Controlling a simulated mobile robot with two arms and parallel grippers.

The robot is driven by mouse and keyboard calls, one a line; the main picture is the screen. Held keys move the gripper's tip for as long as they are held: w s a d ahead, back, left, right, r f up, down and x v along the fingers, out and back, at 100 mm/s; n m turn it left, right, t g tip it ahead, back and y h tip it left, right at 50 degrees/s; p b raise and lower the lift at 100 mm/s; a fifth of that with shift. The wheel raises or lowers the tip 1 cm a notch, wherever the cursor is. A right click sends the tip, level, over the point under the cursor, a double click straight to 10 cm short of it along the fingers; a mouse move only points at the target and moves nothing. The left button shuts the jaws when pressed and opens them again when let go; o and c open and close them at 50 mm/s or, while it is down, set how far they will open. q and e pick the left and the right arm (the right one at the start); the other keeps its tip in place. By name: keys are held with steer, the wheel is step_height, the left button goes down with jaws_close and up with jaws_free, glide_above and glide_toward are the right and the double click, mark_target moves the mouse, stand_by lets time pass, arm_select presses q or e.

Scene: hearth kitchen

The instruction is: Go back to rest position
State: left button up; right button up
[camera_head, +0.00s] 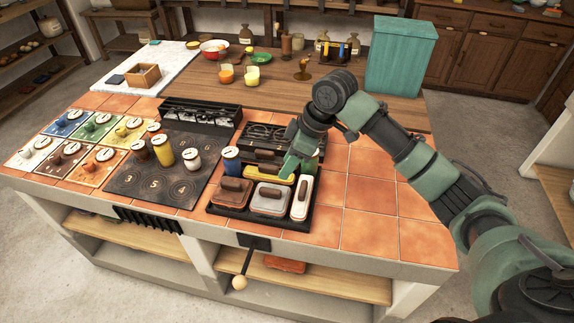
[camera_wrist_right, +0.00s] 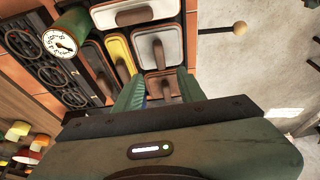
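My right gripper (camera_head: 296,163) hangs over the dark tray (camera_head: 240,212) of lidded boxes on the island, reached by the green arm from the right. In the right wrist view its two green fingers stand apart (camera_wrist_right: 160,94). A brown handle (camera_wrist_right: 161,84) of a box shows between and beyond them, and I see nothing clearly gripped. A white box (camera_head: 302,196) lies just in front of the gripper in the head view. A yellow box (camera_head: 262,172) lies beside it, partly hidden by the gripper. My left gripper is not in view.
A brown-lidded box (camera_head: 234,190) and a grey-rimmed box (camera_head: 270,200) sit in the tray. A teal box (camera_head: 402,57) stands at the back right. The tiles (camera_head: 370,195) right of the tray are clear.

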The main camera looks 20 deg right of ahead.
steer(key=s+a+f+m, duration=0.2)
steer(key=s+a+f, duration=0.5)
steer(key=s+f, duration=0.5)
steer(key=s+d+f+m+t+h, duration=0.1)
steer(key=s+d+m+h, duration=0.2)
steer(key=s, duration=0.6)
steer(key=s+d+f+m, duration=0.2)
steer(key=s+d+m, duration=0.15)
steer(key=s, duration=0.55)
step_height(320, 180, down, 27)
steer(key=s+g, duration=0.1)
steer(key=s, duration=0.1)
steer(key=s+d+f+g, duration=0.1)
steer(key=s+d+f, duration=0.1)
steer(key=s+f, duration=1.2)
steer(key=shift+s+d+f+h, duration=0.3)
steer(key=shift+s+d, duration=0.1)
steer(key=shift+s, duration=0.2)
